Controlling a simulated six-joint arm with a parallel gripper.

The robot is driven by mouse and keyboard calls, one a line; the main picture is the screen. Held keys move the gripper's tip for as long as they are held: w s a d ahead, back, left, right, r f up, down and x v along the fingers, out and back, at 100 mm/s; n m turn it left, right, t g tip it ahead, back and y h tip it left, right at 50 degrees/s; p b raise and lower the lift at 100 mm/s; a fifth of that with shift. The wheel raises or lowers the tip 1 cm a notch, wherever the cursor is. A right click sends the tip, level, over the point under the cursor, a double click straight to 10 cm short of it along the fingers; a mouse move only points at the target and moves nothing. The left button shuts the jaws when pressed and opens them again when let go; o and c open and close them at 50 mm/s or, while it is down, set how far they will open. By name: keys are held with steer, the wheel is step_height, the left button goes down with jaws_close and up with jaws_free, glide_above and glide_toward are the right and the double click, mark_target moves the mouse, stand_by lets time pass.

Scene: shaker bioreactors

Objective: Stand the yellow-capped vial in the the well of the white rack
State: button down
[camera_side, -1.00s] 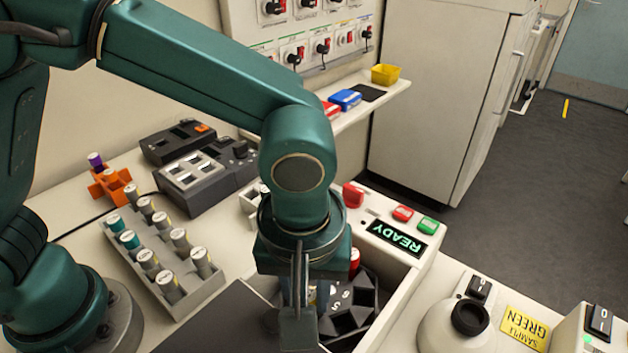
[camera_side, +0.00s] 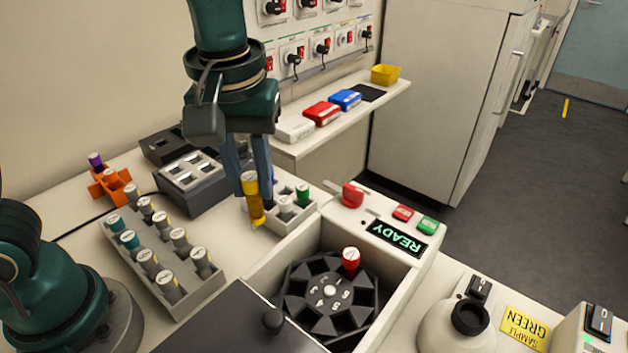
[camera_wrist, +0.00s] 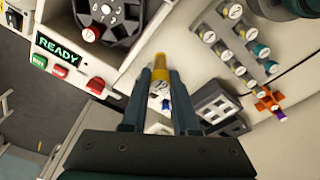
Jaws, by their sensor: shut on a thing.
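The yellow-capped vial (camera_side: 250,184) is held upright, with a slight tilt, between the fingers of my gripper (camera_side: 256,199). It also shows between the fingertips in the wrist view (camera_wrist: 160,68). The white rack (camera_side: 294,216) stands on the bench just behind and to the right of the vial in the side view. A green-capped vial (camera_side: 303,190) stands in the rack, and a pale round top shows beside it. The held vial and my fingers cover the rack's left part, so I cannot tell the vial's height over it or which well is free.
An open machine with a black rotor (camera_side: 330,311) and a red-capped vial (camera_side: 350,259) lies in front. A grey rack (camera_side: 190,302) of several vials stands left. A dark block (camera_side: 203,188) and an orange rack (camera_side: 110,186) stand behind. A shelf (camera_side: 345,119) is at the back.

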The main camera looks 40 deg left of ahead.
stand_by(0.4)
steer(key=w+a+m, duration=0.1)
steer(key=w+a, duration=0.4)
steer(key=w, duration=0.7)
steer(key=w+a+f+n, duration=0.1)
steer(key=a+f, duration=0.2)
steer(key=f, duration=0.5)
steer(key=shift+w+a, duration=0.15)
steer(key=shift+w, duration=0.05)
steer(key=shift+f, duration=1.15)
stand_by(0.9)
steer(key=shift+f, duration=0.7)
steer(key=shift+f, duration=0.15)
